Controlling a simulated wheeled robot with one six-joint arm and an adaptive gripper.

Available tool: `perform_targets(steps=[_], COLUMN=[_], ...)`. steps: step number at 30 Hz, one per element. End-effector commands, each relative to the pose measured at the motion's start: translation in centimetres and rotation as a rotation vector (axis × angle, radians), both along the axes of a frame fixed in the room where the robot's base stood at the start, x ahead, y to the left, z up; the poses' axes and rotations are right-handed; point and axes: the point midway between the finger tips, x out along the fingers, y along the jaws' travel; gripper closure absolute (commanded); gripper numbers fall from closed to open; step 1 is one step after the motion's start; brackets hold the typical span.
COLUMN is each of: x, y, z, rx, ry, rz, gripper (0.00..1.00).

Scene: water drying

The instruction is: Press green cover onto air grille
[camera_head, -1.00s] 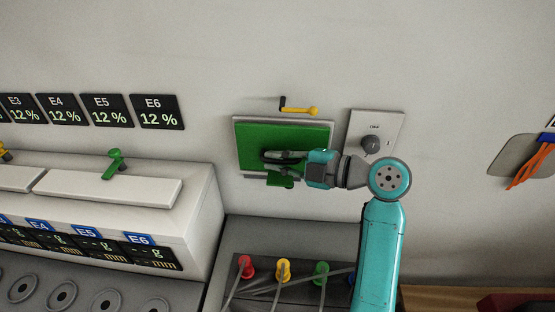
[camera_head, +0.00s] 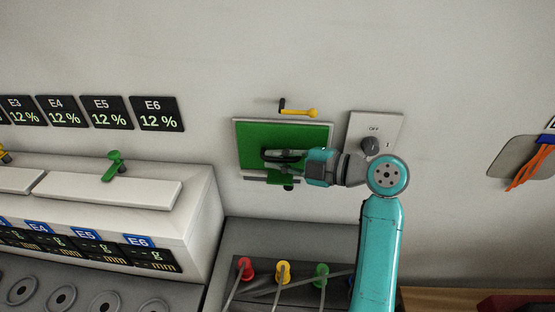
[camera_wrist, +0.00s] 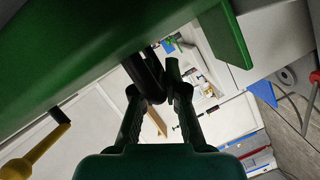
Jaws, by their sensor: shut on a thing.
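The green cover (camera_head: 300,134) lies flat over the pale-framed air grille (camera_head: 235,130) on the wall in the head view. The grille's face is hidden behind it. My gripper (camera_head: 270,155) is in front of the cover's lower middle, shut on the cover. In the wrist view the cover (camera_wrist: 70,45) fills the upper left, and my gripper (camera_wrist: 160,78) has its fingertips close together by its edge. Exactly which part they hold is hard to see. I cannot tell whether the cover touches the grille all round.
A yellow-handled crank (camera_head: 300,112) is on the wall just above the grille. A switch plate with an OFF knob (camera_head: 370,146) is close to the right, beside my wrist. Coloured plugs (camera_head: 283,270) with cables stand below. A white cabinet (camera_head: 180,215) is at the lower left.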

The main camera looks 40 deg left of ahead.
Motion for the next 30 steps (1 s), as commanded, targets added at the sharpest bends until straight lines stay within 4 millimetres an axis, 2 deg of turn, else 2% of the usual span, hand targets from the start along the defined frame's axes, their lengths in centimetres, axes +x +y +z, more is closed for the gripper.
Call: perform_targets(steps=[9, 10, 12, 13, 30], x=[0.03, 0.03, 0.03, 0.03, -0.09], y=[0.02, 0.02, 0.02, 0.02, -0.06], z=[-0.01, -0.01, -0.01, -0.01, -0.05], rx=[0.0, 0.0, 0.0, 0.0, 0.0], ry=[0.0, 0.0, 0.0, 0.0, 0.0], rz=[-0.001, -0.001, -0.001, -0.001, 0.0], gripper=[1.0, 0.81, 0.63, 0.59, 0.59])
